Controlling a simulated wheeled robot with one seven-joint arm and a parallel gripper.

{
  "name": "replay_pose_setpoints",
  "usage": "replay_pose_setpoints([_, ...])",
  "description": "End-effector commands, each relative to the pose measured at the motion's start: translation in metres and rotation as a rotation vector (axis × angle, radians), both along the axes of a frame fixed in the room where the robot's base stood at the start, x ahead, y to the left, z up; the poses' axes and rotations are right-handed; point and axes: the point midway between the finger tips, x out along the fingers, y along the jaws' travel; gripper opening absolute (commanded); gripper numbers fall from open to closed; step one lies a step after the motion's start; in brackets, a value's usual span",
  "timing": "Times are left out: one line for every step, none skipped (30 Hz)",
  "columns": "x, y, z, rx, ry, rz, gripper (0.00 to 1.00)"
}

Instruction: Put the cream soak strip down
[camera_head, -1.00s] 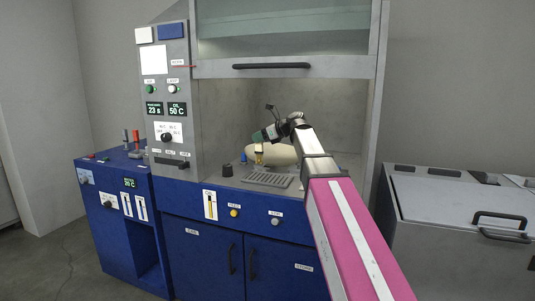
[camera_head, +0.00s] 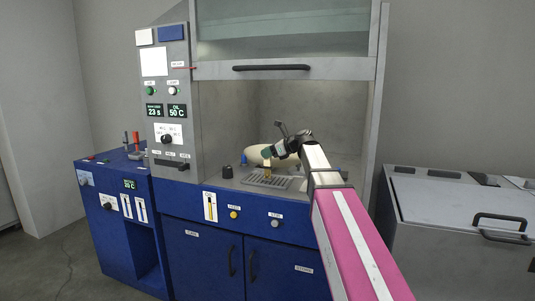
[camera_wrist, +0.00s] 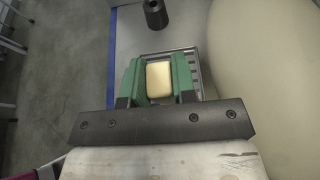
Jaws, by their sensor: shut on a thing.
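The cream soak strip (camera_wrist: 159,80) is between the green jaws of my gripper (camera_wrist: 158,78) in the wrist view, with its pale block-like end facing the camera. My gripper is shut on it. In the head view my gripper (camera_head: 268,158) reaches into the open hood, and the strip (camera_head: 267,174) hangs below the jaws over the slotted grate (camera_head: 283,184). The grate (camera_wrist: 196,58) also shows beyond the strip in the wrist view. I cannot tell whether the strip's lower end touches the grate.
A black knob-like piece (camera_head: 227,172) stands left of the grate, and a blue piece (camera_head: 243,158) sits by the rounded body. The raised glass sash (camera_head: 283,25) hangs above.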

Motion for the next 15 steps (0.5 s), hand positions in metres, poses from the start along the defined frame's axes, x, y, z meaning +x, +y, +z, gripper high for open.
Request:
replay_pose_setpoints([-0.0001,0.0001,-0.0009,0.0,0.0,0.0,0.0])
replay_pose_setpoints([-0.0001,0.0001,-0.0017,0.0,0.0,0.0,0.0])
replay_pose_setpoints([0.0,0.0,-0.002,0.0,0.0,0.0,0.32])
replay_pose_setpoints([0.0,0.0,-0.0018,0.0,0.0,0.0,0.41])
replay_pose_setpoints([0.0,0.0,-0.0017,0.0,0.0,0.0,0.51])
replay_pose_setpoints([0.0,0.0,-0.0017,0.0,0.0,0.0,0.51])
replay_pose_setpoints([0.0,0.0,-0.0017,0.0,0.0,0.0,0.51])
replay_pose_setpoints([0.0,0.0,-0.0017,0.0,0.0,0.0,0.51])
replay_pose_setpoints([0.0,0.0,-0.0017,0.0,0.0,0.0,0.51])
replay_pose_setpoints([0.0,0.0,-0.0017,0.0,0.0,0.0,0.51])
replay_pose_setpoints([0.0,0.0,-0.0017,0.0,0.0,0.0,0.51])
replay_pose_setpoints([0.0001,0.0,-0.0017,0.0,0.0,0.0,0.51])
replay_pose_setpoints([0.0001,0.0,-0.0015,0.0,0.0,0.0,0.51])
replay_pose_setpoints([0.0001,0.0,-0.001,0.0,0.0,0.0,0.51])
replay_pose_setpoints([0.0001,0.0001,0.0003,0.0,0.0,0.0,0.51])
